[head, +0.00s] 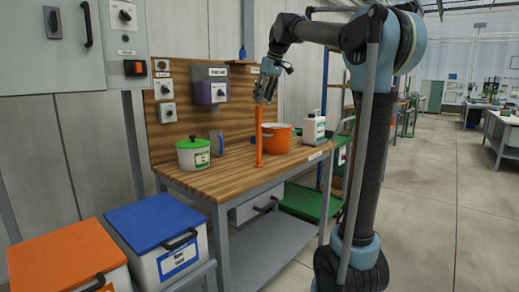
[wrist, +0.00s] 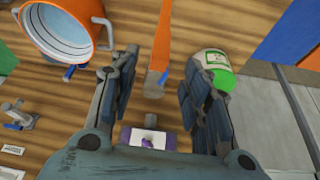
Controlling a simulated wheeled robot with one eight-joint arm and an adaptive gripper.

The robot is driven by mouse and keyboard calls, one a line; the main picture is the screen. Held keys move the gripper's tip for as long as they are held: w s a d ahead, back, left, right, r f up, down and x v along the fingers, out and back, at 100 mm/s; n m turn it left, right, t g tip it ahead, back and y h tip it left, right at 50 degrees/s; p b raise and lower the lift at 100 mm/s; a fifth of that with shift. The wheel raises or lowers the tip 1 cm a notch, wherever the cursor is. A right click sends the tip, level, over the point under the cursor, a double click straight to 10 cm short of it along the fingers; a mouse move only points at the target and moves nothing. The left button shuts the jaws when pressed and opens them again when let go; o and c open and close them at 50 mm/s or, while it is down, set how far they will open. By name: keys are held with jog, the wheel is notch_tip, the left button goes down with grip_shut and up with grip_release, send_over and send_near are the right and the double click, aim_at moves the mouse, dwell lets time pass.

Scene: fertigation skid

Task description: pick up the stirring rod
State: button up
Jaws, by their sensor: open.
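An orange rod (head: 259,140), which I take for the stirring rod, stands upright on the wooden bench near its front edge. My gripper (head: 265,97) is open and points down just above the rod's top. In the wrist view the rod (wrist: 162,48) shows as an orange bar with a grey end, between the two open fingers (wrist: 160,58). I cannot tell whether a finger touches it. Nothing is held.
An orange pot (head: 276,137) stands close right of the rod, and a white jug (head: 312,131) beyond it. A white pot with a green lid (head: 193,154) stands left. Control boxes (head: 210,92) hang on the back panel. Blue-lidded (head: 155,221) and orange-lidded (head: 66,258) bins stand front left.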

aim_at(259, 114)
jog(key=shift+x, duration=4.65)
jog(key=shift+s+d+f, duration=0.15)
jog(key=shift+d, duration=0.05)
grip_shut()
